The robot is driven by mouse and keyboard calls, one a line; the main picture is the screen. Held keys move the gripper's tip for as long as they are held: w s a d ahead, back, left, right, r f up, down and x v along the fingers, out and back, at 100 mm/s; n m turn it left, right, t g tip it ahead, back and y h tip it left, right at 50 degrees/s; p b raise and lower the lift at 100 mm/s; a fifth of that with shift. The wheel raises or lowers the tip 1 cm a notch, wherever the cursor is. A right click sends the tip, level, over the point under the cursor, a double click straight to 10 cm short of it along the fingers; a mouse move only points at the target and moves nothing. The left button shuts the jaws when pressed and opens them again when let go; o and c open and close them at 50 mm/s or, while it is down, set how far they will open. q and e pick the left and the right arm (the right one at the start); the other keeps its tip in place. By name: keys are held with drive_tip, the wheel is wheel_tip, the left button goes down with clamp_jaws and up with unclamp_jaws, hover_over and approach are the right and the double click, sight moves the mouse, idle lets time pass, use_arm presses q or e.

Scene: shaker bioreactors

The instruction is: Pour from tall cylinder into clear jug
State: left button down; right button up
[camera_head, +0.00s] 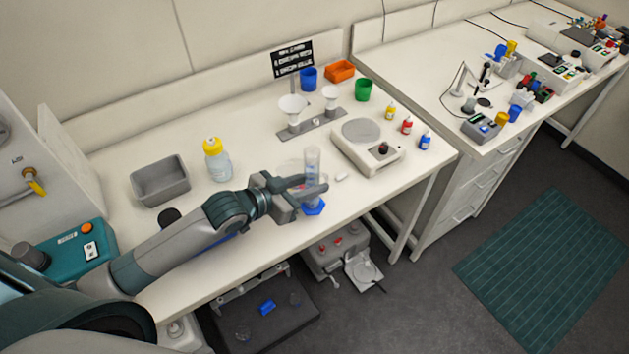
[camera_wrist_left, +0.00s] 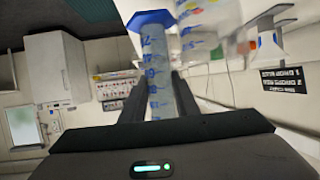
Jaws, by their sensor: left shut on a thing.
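The tall cylinder (camera_head: 312,160) is clear, with a blue foot, and looks about upright at the bench's front edge. My left gripper (camera_head: 312,187) is shut around its lower part. In the left wrist view the graduated cylinder (camera_wrist_left: 157,72) sits between the two fingers, with blue markings and its blue foot at the top of the picture. I cannot tell whether the foot touches the bench. The clear jug (camera_head: 287,169) shows faintly just left of and behind the cylinder, partly hidden by it and the gripper. A clear vessel, likely the jug (camera_wrist_left: 214,28), is beside the cylinder in the wrist view.
A white balance (camera_head: 368,146) stands right of the cylinder. Behind is a grey stand (camera_head: 310,126) with white funnels. A yellow-capped bottle (camera_head: 217,160) and a grey tub (camera_head: 160,181) stand left. Small dropper bottles (camera_head: 406,126) line the right side.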

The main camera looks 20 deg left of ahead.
idle(0.3)
use_arm(q)
drive_tip(key=shift+f, duration=0.1)
drive_tip(key=shift+n+g+h, duration=0.3)
drive_tip(key=shift+n, duration=0.2)
drive_tip(key=shift+s+d+f+b, duration=0.2)
drive_tip(key=shift+f+b, duration=0.5)
drive_tip(key=shift+f, duration=0.05)
drive_tip(key=shift+s+d+f+b, duration=0.15)
drive_tip(key=shift+d+f+b, duration=0.1)
drive_tip(key=shift+f+b, duration=0.45)
drive_tip(key=shift+s+d+f+b, duration=0.2)
drive_tip(key=shift+f+b, duration=0.45)
drive_tip(key=shift+f, duration=0.15)
drive_tip(key=shift+s+d+r, duration=0.15)
drive_tip(key=shift+d+r, duration=0.05)
drive_tip(key=shift+r, duration=0.1)
drive_tip(key=shift+s+d+n+g+h, duration=0.55)
drive_tip(key=shift+d+n, duration=0.15)
drive_tip(key=shift+n, duration=0.2)
wheel_tip(320, 180, up, 9)
drive_tip(key=n+g+h, duration=0.2)
drive_tip(key=n+h, duration=0.2)
drive_tip(key=n, duration=0.2)
hover_over(314, 201)
drive_tip(key=s+d, duration=0.2)
drive_tip(key=d, duration=0.1)
drive_tip(key=shift+d+r+n+h, duration=0.15)
drive_tip(key=shift+r+n+h, duration=0.2)
drive_tip(key=shift+r+n, duration=0.35)
